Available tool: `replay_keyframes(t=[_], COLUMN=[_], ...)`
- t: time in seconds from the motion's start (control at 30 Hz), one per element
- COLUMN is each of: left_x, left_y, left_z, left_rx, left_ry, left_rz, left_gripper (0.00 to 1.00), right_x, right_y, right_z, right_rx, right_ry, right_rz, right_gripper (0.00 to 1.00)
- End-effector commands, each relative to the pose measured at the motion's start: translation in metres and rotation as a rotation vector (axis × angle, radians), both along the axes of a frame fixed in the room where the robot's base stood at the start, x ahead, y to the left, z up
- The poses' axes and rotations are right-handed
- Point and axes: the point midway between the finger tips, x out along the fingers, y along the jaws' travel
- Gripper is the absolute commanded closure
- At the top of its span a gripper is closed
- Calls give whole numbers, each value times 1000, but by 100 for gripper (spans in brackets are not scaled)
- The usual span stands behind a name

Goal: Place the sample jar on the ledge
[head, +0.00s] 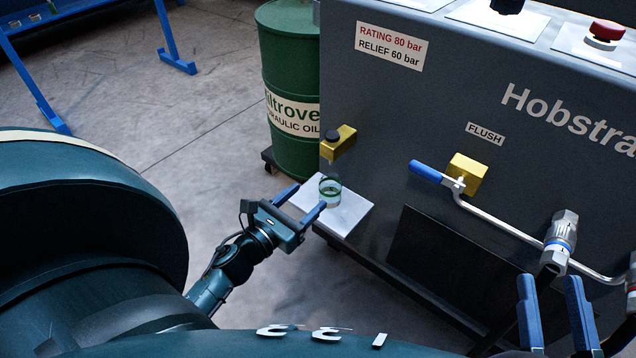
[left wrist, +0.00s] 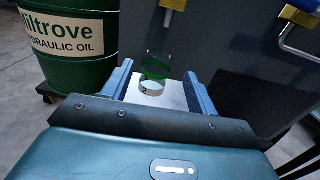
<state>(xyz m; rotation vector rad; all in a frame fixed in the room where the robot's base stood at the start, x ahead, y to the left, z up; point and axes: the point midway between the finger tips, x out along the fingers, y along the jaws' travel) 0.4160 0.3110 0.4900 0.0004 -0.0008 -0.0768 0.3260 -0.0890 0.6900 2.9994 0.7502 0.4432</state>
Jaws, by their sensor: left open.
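The sample jar (head: 330,191) is a small clear jar with a green band. It stands upright on the pale ledge (head: 350,217) at the lower left of the grey machine. My left gripper (head: 311,195) is open, and its blue fingers reach over the ledge towards the jar. In the left wrist view the jar (left wrist: 155,68) shows between the tips of my left gripper (left wrist: 158,67), with a gap on both sides. The ledge also shows there (left wrist: 175,95). My right gripper (head: 549,280) is open and empty at the lower right, in front of the machine.
A brass valve (head: 345,142) with a spout sits above the jar. A blue-handled flush lever (head: 428,172) and pipe (head: 510,230) stand out from the machine's front. A green oil drum (head: 287,85) stands behind the ledge.

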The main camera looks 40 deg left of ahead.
Motion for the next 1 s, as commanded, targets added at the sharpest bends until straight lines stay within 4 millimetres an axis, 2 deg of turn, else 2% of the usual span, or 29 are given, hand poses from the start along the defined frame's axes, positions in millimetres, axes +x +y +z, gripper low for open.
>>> replay_keyframes(t=[0.1, 0.3, 1.0], left_x=[-24, -45, -49], left_y=[2, 3, 4], left_z=[0, 0, 4], left_rx=[0, 2, 2], left_ry=[3, 0, 0], left_rz=[2, 0, 0], left_gripper=[42, 42, 42], right_x=[-2, -3, -5], right_y=[1, 2, 1], right_z=[-5, -10, -6], right_rx=[4, 7, 0], right_ry=[36, 59, 57], right_rz=[-1, -3, -3], right_gripper=[64, 64, 64])
